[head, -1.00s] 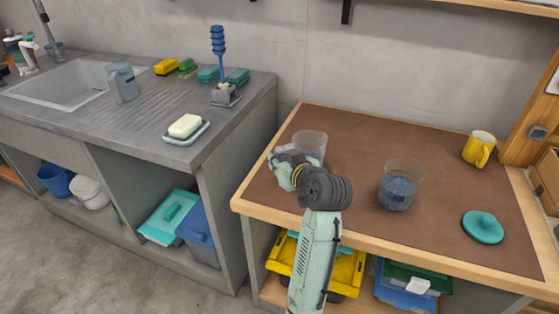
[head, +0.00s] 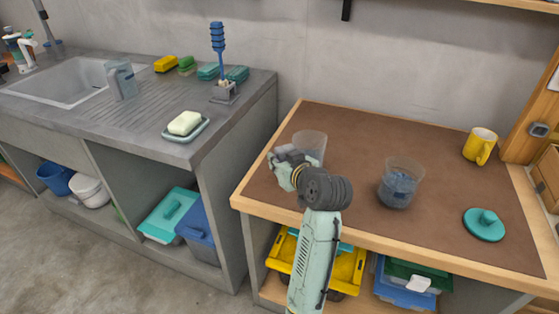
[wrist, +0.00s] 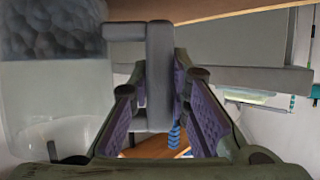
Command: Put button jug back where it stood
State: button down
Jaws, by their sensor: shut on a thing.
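A clear jug (head: 311,145), which I take to be the button jug, is at the left of the brown-topped workbench (head: 350,130). My gripper (head: 282,168) is beside it and hides its lower part in the head view. In the wrist view my gripper (wrist: 160,95) is shut on the jug's grey upright handle (wrist: 160,70). The jug's clear wall (wrist: 55,95) fills the left side there, with dark grey-blue lumps (wrist: 50,28) inside. The jug looks about upright; I cannot tell whether its base touches the bench.
A second clear container (head: 401,183) with dark blue contents stands right of my gripper. A teal lid (head: 484,225) and yellow mug (head: 480,147) are further right. The bench middle behind is clear. A grey sink counter (head: 140,125) with a soap dish (head: 187,128) lies left, across a gap.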

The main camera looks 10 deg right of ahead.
jog(key=c, duration=1.4)
grip_release()
jog(key=shift+c, duration=0.2)
jog(key=shift+c, duration=0.4)
jog(key=shift+c, duration=1.4)
jog(key=shift+s, duration=0.1)
jog(key=p+v, duration=0.3)
jog(key=v, duration=0.5)
jog(key=shift+s+d+r, duration=0.1)
jog(key=shift+s, duration=0.05)
